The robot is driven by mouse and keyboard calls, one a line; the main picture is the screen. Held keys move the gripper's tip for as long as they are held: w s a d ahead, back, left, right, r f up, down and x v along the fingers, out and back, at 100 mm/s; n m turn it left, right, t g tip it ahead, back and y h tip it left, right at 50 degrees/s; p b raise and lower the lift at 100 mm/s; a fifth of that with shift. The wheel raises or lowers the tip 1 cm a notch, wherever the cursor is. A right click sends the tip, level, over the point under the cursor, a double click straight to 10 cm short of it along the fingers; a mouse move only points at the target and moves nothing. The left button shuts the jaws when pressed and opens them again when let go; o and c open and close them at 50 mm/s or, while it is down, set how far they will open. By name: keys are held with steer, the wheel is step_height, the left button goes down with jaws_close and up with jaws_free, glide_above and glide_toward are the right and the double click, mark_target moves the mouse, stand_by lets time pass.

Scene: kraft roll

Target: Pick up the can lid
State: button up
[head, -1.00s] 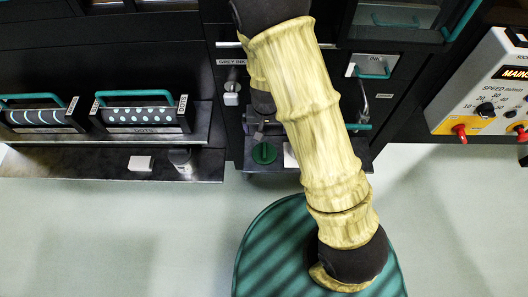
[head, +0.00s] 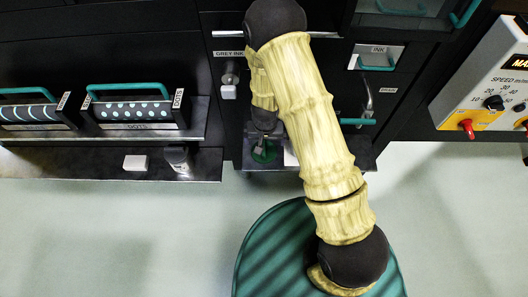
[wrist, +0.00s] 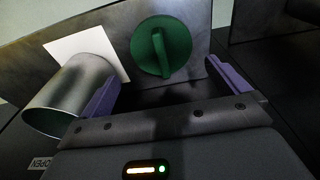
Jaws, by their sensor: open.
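The can lid is a round green disc with a raised grip bar across it. In the wrist view the can lid (wrist: 178,45) lies on a dark metal shelf, ahead of and between my finger tips. In the head view the lid (head: 264,154) is partly covered by my gripper (head: 265,136), which is just above it. In the wrist view my gripper (wrist: 163,72) has its two purple fingers wide apart, with nothing between them. I cannot tell the exact gap between the fingers and the lid.
A shiny metal cylinder (wrist: 58,98) stands close by my left finger in the wrist view. A white card (wrist: 88,48) lies left of the lid. At left in the head view, a lower shelf (head: 75,164) holds a white block (head: 135,163) and a small jar (head: 178,159).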

steer(key=f+b, duration=0.1)
steer(key=f, duration=0.1)
steer(key=f+b, duration=0.1)
steer(key=f, duration=0.2)
steer(key=shift+w+a+f, duration=0.1)
steer(key=shift+a, duration=0.1)
stand_by(0.6)
steer(key=c, duration=0.8)
step_height(320, 180, up, 10)
steer(key=p, duration=0.3)
steer(key=shift+p, duration=0.35)
